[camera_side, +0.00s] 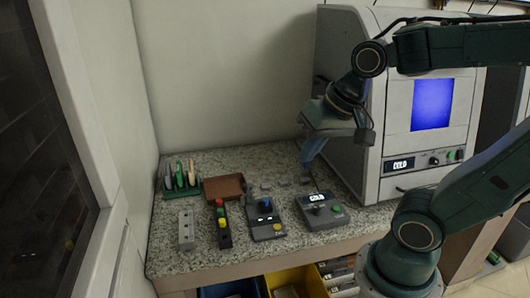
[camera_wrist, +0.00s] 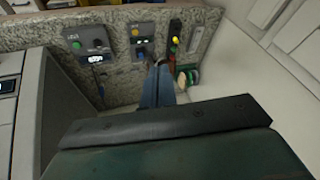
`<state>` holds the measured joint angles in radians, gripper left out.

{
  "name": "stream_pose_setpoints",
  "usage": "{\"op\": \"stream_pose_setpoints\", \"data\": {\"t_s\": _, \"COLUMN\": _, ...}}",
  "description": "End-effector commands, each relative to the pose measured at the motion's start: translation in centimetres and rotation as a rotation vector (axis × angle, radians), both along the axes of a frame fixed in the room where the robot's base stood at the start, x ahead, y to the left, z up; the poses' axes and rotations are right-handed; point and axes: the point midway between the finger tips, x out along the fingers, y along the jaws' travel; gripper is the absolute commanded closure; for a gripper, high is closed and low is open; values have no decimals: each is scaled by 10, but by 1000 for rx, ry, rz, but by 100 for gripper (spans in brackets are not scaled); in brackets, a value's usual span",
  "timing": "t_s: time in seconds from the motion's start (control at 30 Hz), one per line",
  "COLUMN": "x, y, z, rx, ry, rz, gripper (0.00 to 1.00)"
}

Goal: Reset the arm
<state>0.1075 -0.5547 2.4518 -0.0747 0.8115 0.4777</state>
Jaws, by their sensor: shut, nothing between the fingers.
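My gripper (camera_side: 307,162) points downward above the back right of the speckled counter (camera_side: 185,268), beside the large grey machine (camera_side: 395,125). Its blue fingers are together with nothing between them. In the wrist view the closed fingers (camera_wrist: 158,66) reach up the middle of the picture, with the counter behind them. The fingertips look clear of the counter, though the height is hard to judge.
A green rack (camera_side: 180,190) with upright pieces, a brown tray (camera_side: 224,187), a grey block (camera_side: 186,230), a button strip (camera_side: 222,225) and two control boxes (camera_side: 265,222) (camera_side: 322,211) stand on the counter. Small grey pieces lie behind the boxes. A yellow bin (camera_side: 298,281) is below.

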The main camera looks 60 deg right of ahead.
Motion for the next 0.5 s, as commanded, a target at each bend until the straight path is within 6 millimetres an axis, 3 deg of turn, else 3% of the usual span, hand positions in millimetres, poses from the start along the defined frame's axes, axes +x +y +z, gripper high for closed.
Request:
{"op": "stream_pose_setpoints", "data": {"t_s": 0.2, "x": -26, "y": 7, "z": 9, "rx": -142, "ry": -39, "rz": 280, "gripper": 100}}
{"op": "stream_pose_setpoints", "data": {"t_s": 0.5, "x": -42, "y": 9, "z": 12, "rx": -236, "ry": -57, "rz": 459, "gripper": 100}}
